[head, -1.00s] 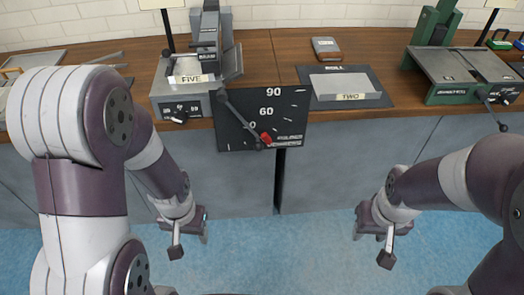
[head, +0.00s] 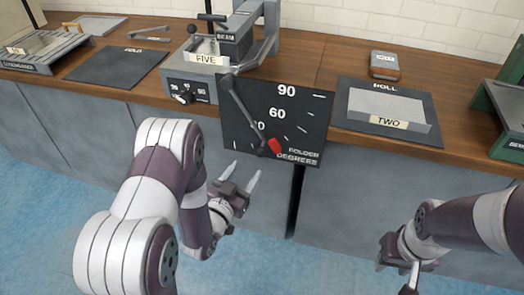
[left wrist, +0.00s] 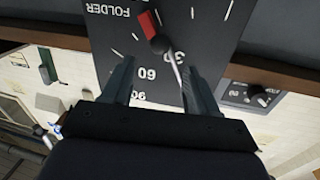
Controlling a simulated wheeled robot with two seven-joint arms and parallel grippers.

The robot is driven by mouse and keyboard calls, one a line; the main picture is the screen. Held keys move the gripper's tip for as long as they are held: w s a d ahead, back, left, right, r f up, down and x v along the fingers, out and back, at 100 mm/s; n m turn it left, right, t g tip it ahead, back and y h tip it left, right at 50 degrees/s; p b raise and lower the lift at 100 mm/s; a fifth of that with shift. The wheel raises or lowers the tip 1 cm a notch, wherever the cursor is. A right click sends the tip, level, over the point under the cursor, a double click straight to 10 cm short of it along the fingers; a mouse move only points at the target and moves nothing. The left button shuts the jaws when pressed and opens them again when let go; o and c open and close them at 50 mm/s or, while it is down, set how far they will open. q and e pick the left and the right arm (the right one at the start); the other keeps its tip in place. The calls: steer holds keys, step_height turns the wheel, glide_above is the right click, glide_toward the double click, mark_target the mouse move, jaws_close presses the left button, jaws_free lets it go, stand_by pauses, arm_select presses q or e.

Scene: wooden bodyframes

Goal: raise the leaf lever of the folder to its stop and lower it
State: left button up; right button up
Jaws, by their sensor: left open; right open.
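The folder (head: 215,58) is a grey machine on the bench, with labels reading FIVE and BEAM. On its front hangs a black degree board (head: 310,125) marked 60 and 90. My left gripper (head: 247,170) is open and empty, just below the board in the head view. In the left wrist view its fingers (left wrist: 160,65) point at the board, with the lever's rod seen between them. My right gripper (head: 398,280) is open and empty, low at the right.
A knob panel (head: 190,92) sits left of the board. A dark mat (head: 120,68) lies further left. A tray labelled TWO (head: 385,105) and a small box (head: 385,64) stand to the right. A green machine (head: 508,115) is at the right edge. Floor in front is clear.

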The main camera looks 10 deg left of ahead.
mark_target(257, 155)
arm_select(q)
steer(key=w, duration=0.3)
steer(key=w+d, duration=0.1)
steer(key=w, duration=0.2)
steer(key=w+d+b, duration=0.1)
steer(key=w, duration=0.2)
steer(key=shift+w, duration=0.25)
jaws_close()
steer(key=shift+a+f, duration=0.1)
